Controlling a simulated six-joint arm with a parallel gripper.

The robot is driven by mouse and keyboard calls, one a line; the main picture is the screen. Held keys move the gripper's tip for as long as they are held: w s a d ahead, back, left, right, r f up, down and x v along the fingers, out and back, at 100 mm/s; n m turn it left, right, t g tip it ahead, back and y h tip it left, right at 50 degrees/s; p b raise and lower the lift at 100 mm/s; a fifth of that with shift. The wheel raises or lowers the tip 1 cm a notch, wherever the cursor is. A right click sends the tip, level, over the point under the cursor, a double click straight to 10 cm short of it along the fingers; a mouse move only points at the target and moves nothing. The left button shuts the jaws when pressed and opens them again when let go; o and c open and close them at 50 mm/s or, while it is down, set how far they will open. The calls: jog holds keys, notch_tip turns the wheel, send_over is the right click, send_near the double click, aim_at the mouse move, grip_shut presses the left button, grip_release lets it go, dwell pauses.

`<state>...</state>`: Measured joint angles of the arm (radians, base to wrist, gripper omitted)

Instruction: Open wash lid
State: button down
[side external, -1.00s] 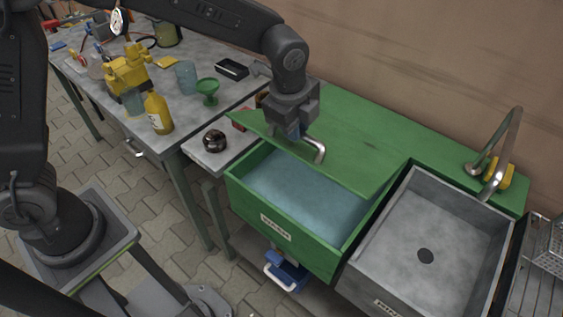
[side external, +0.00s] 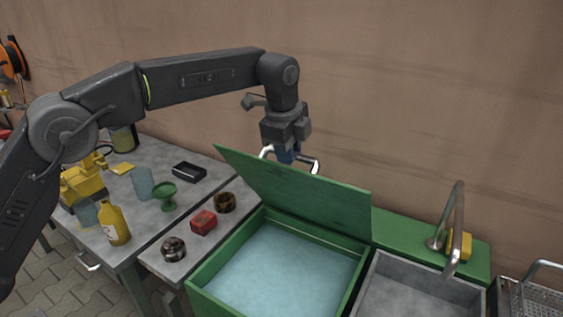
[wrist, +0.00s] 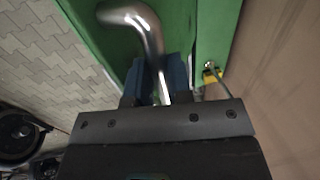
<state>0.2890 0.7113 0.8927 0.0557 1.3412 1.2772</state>
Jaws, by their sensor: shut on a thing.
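The green wash lid (side external: 305,195) is tilted up steeply on its hinged rear edge, above the green wash tub (side external: 232,258). Pale blue water (side external: 285,272) shows in the open tub below. My gripper (side external: 287,157) is at the lid's raised edge, shut on the silver lid handle (side external: 315,165). In the wrist view the blue fingers of my gripper (wrist: 158,80) close around the bar of the handle (wrist: 147,28), with the green lid (wrist: 105,25) behind it. The middle of the handle is hidden by the fingers.
A grey sink (side external: 415,290) and a tap (side external: 455,235) stand right of the tub. A side shelf with a red block (side external: 203,222) and dark rings is at left, beside a cluttered workbench (side external: 150,210). The wall is close behind the lid.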

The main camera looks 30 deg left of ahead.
jog(key=shift+w+a+f, duration=0.15)
jog(key=shift+w+a, duration=0.05)
jog(key=shift+w, duration=0.6)
jog(key=c, duration=1.4)
grip_release()
jog(key=shift+c, duration=0.2)
jog(key=o, duration=0.4)
jog(key=shift+d, duration=0.15)
jog(key=shift+r, duration=0.2)
jog(key=shift+r, duration=0.1)
jog(key=v, duration=0.7)
jog(key=shift+r, duration=0.15)
